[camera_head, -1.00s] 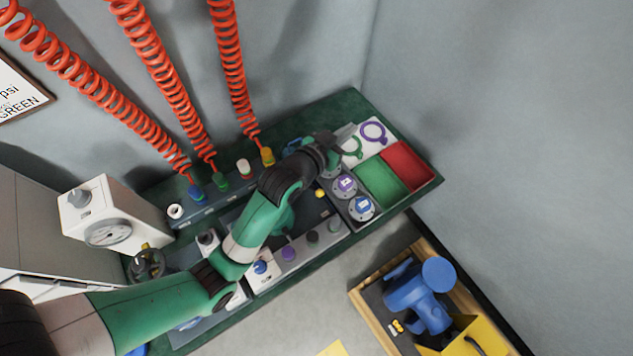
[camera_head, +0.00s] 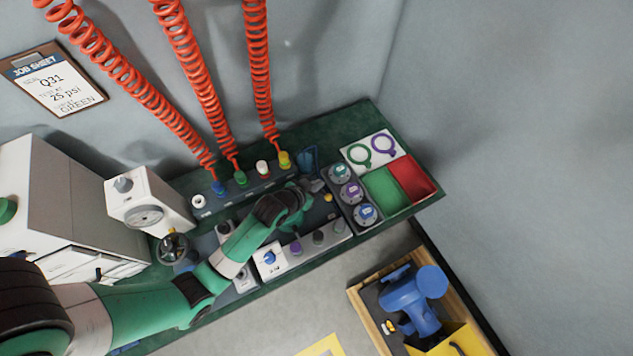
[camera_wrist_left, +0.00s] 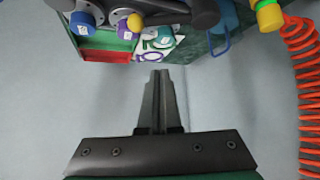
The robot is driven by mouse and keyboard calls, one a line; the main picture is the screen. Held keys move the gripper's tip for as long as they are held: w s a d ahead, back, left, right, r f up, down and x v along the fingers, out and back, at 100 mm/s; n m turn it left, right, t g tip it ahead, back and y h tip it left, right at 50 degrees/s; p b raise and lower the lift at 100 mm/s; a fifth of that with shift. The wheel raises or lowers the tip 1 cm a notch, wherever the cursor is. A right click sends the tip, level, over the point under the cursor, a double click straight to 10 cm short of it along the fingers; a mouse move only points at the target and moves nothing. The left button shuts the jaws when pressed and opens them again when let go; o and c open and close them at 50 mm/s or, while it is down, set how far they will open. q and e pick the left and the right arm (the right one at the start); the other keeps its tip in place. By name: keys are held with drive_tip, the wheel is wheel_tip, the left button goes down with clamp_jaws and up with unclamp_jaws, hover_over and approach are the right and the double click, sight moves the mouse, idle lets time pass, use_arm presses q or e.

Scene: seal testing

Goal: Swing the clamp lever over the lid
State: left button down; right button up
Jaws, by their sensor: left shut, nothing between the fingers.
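My left gripper (camera_head: 317,186) is over the bench, just left of the row of round lidded pots. In the left wrist view its fingers (camera_wrist_left: 160,73) are together with nothing between them. A dark bar with a yellow ball knob (camera_wrist_left: 135,23), which looks like the clamp lever, shows at the top of that view, ahead of the fingertips and apart from them. The yellow knob (camera_head: 328,198) also shows in the head view, beside the gripper. The bar's other end meets a dark rounded part (camera_wrist_left: 205,13). I cannot make out the lid; my arm covers that area. My right gripper is out of view.
Round pots (camera_head: 351,192) stand right of the gripper, beside a green bin (camera_head: 382,189) and a red bin (camera_head: 412,178). A white card with rings (camera_head: 371,150) lies behind. Red coiled hoses (camera_head: 259,80) hang at the back. A blue handle (camera_head: 309,158) stands close behind the gripper.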

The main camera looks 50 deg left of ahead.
sight(321, 192)
use_arm(q)
drive_tip(key=f+b, duration=0.1)
drive_tip(key=f, duration=0.1)
drive_tip(key=w+f+b, duration=0.1)
drive_tip(key=f, duration=0.1)
drive_tip(key=w+f+b, duration=0.1)
drive_tip(key=f, duration=0.2)
drive_tip(key=shift+w+a+b, duration=0.2)
drive_tip(key=shift+a+b, duration=0.05)
drive_tip(key=shift+b, duration=0.15)
